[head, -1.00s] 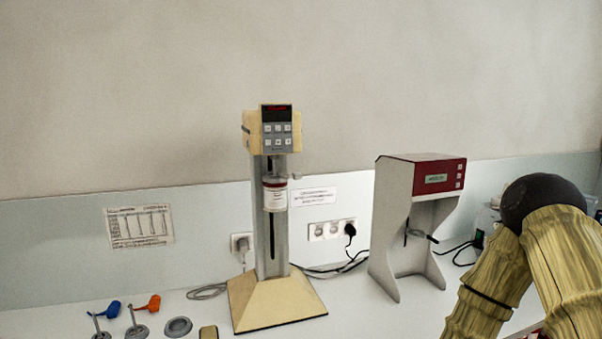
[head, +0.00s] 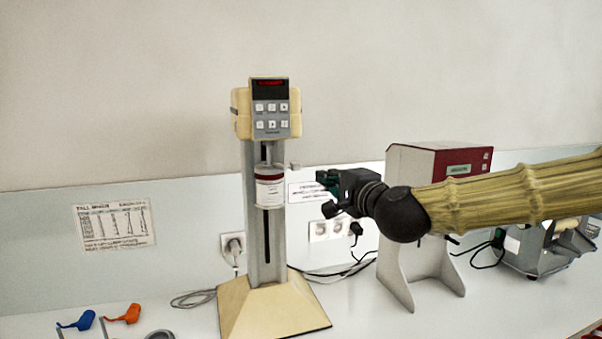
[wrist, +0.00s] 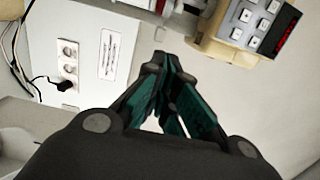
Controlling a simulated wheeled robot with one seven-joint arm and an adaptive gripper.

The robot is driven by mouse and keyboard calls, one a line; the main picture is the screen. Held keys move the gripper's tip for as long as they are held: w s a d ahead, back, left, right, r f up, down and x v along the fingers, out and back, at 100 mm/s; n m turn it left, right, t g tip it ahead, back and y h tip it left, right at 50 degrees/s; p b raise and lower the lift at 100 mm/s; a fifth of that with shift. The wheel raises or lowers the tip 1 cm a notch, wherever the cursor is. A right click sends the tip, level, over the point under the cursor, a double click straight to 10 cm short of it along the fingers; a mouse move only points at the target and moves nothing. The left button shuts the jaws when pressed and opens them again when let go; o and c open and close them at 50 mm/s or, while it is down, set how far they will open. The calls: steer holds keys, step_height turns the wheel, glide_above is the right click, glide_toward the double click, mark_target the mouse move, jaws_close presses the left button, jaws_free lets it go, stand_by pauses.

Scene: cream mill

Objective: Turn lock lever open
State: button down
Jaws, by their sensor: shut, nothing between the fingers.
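The mill is a cream head (head: 268,108) with keypad and red display on a grey column over a cream base. A white jar with a red band (head: 269,188) sits at the column. A small grey lever-like part (head: 293,165) sticks out right of the column, just above the jar; I take it for the lock lever. My gripper (head: 326,190) is shut and empty, to the right of jar and lever, apart from them in the picture. In the wrist view my gripper (wrist: 158,62) points up toward the mill head (wrist: 250,28); the lever is not clear there.
A grey stand with a red-fronted top (head: 440,162) is behind my arm on the right. Sockets (head: 330,229), plugs and cables are on the wall and counter behind. Blue-handled (head: 76,321) and orange-handled (head: 122,314) tools lie at the front left. A grey appliance (head: 540,250) stands far right.

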mark_target(280, 166)
steer(key=shift+s+d+r, duration=0.15)
steer(key=shift+d+r, duration=0.05)
steer(key=shift+r, duration=0.05)
steer(key=shift+d, duration=0.1)
steer(key=shift+w+a+f+p, duration=0.1)
steer(key=shift+w+a+p, duration=3.1)
steer(key=shift+a, duration=0.35)
